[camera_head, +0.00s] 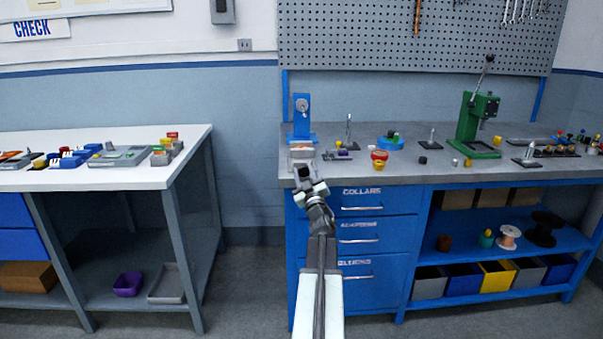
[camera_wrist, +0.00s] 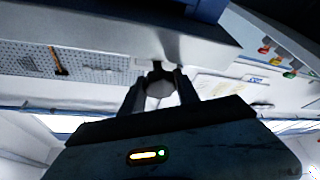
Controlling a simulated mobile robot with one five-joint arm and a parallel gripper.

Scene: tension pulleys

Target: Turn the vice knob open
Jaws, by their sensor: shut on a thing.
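My gripper (camera_head: 303,172) is at the front edge of the grey bench top, just below a small pale vice-like block (camera_head: 302,152). In the wrist view my gripper (camera_wrist: 160,88) has its two dark fingers shut on a small dark rounded part, which I take to be the vice knob (camera_wrist: 158,75). The knob sits between the fingertips, close under a pale bench edge. In the head view the knob is hidden by my gripper, and its turn angle cannot be told.
A blue gauge stand (camera_head: 301,118) stands behind the block. Small parts and a green press (camera_head: 476,125) stand to the right on the bench (camera_head: 400,174). Blue drawers (camera_head: 375,238) lie below. A white table (camera_head: 110,178) stands left, with open floor between.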

